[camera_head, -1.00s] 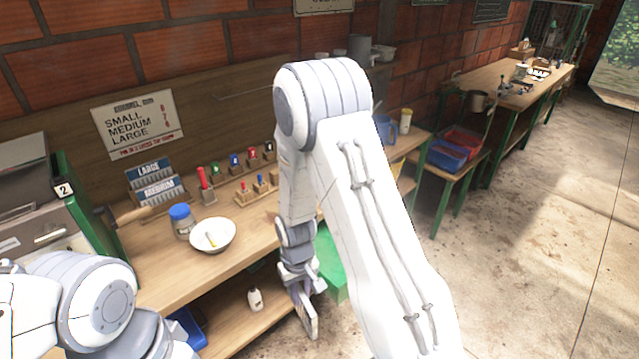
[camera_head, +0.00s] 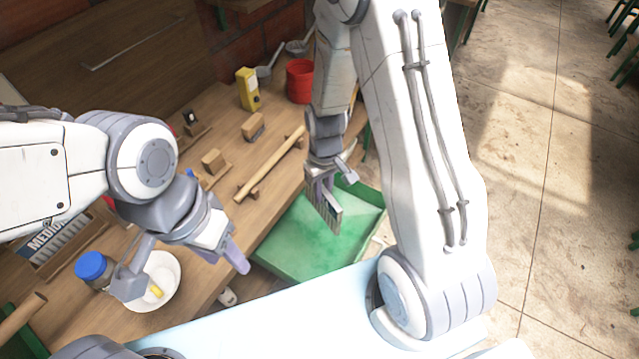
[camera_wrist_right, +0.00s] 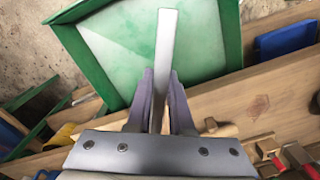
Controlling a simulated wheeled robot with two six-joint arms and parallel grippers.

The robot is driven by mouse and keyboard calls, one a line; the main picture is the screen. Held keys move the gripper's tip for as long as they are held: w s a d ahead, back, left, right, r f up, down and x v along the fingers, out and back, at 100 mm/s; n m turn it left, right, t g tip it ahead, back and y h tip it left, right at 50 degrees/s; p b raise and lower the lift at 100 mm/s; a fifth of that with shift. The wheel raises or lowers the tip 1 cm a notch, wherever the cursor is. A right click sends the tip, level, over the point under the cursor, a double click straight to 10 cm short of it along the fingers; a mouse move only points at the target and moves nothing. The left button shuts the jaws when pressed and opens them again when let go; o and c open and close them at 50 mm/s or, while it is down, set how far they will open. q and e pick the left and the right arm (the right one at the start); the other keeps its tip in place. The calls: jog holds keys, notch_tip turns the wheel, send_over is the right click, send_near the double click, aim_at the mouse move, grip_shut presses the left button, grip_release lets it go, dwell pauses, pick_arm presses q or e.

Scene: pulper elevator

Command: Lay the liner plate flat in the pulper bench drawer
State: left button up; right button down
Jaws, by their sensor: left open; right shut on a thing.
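The pulper bench drawer is a green open tray (camera_head: 288,244) pulled out at the bench front; its rim (camera_wrist_right: 87,68) and pale green floor show in the right wrist view. My right gripper (camera_head: 322,182) is shut on the liner plate (camera_head: 327,212), a thin grey slotted plate. It holds the plate steeply tilted, on edge, over the drawer. In the right wrist view the plate (camera_wrist_right: 165,60) stands nearly edge-on between the fingers. Whether its lower edge touches the drawer is unclear. My left gripper (camera_head: 186,268) is open and empty, above the bench near the white bowl.
The wooden bench (camera_head: 215,225) holds a white bowl (camera_head: 165,292), a blue-lidded jar (camera_head: 92,270), a wooden rod (camera_head: 270,163), a yellow box (camera_head: 248,88) and a red pot (camera_head: 300,80).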

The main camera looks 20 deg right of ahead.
jog(key=s+a+r+n+y, duration=0.1)
jog(key=s+a+r+n, duration=0.15)
jog(key=n, duration=0.25)
jog(key=f+g+y+b, duration=0.1)
jog(key=f+b, duration=0.3)
jog(key=f, duration=0.1)
jog(key=w+f+g+y+b, duration=0.1)
jog(key=f+b, duration=0.4)
jog(key=d+f+b, duration=0.1)
jog(key=f+b, duration=0.4)
jog(key=f, duration=0.1)
jog(key=shift+w+d+g+y, duration=0.1)
jog(key=shift+w+g+y, duration=0.2)
jog(key=shift+g+y, duration=0.1)
jog(key=d+f+g+y+b, duration=0.1)
jog(key=w+d+f+g+y+b, duration=0.1)
jog(key=y+b, duration=0.1)
jog(key=w+d+f+g+y+b, duration=0.1)
jog(key=shift+w+d+f+g+y, duration=0.1)
jog(key=shift+w+f+g+y, duration=0.2)
jog(key=shift+g+y, duration=0.1)
jog(key=b, duration=0.1)
jog(key=g+y+b, duration=0.1)
jog(key=shift+w+d+f+b, duration=0.2)
jog(key=shift+d+f+b, duration=0.1)
jog(key=shift+f+b, duration=0.05)
jog(key=shift+y, duration=0.3)
jog(key=shift+d, duration=0.1)
